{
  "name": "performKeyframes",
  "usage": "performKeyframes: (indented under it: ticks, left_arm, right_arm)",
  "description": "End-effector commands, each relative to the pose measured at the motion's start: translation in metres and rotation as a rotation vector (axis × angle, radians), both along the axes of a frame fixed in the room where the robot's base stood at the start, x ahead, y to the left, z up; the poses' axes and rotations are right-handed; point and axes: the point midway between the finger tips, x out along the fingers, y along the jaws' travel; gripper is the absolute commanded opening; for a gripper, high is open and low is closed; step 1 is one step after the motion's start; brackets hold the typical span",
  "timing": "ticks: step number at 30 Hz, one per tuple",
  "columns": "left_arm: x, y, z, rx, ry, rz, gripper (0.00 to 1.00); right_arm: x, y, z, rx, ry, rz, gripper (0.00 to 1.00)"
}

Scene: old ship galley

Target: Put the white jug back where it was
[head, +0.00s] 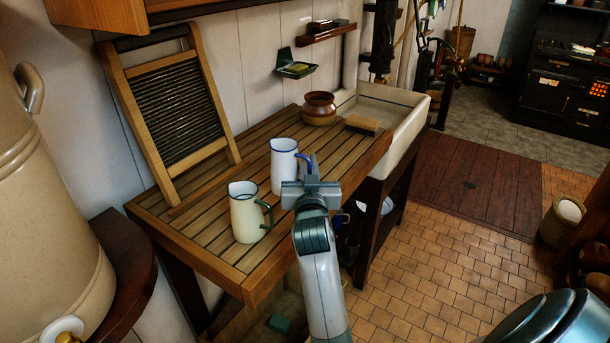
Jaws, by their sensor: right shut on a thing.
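The white jug (283,168) with a blue rim and blue handle is upright over the slatted wooden draining board, near its front edge. My right gripper (309,178) is at the jug's handle side and shut on it; the gripper hides part of the handle. I cannot tell whether the jug's base touches the slats. A cream jug (245,216) with a dark green rim and handle stands on the board, to the left and nearer. My left gripper is not in view.
A washboard (177,112) leans on the wall at the board's left. A brown pot (319,108) and a brush (362,124) are at the far end, beside the pale sink (408,101). Bare slats (255,142) lie behind the jugs.

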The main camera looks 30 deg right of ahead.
Motion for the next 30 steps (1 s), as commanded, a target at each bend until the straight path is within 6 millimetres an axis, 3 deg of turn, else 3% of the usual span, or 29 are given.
performKeyframes:
  ticks: [16, 24, 30]
  left_arm:
    - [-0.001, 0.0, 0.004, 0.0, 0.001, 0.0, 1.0]
    - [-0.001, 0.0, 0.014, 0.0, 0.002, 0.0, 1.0]
    - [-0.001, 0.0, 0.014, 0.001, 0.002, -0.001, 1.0]
  right_arm:
    - [0.006, 0.007, -0.007, -0.001, -0.002, 0.0, 0.0]
    - [0.006, 0.007, -0.036, 0.001, 0.001, 0.0, 0.0]
    - [0.006, 0.007, -0.044, -0.001, -0.004, 0.001, 0.0]
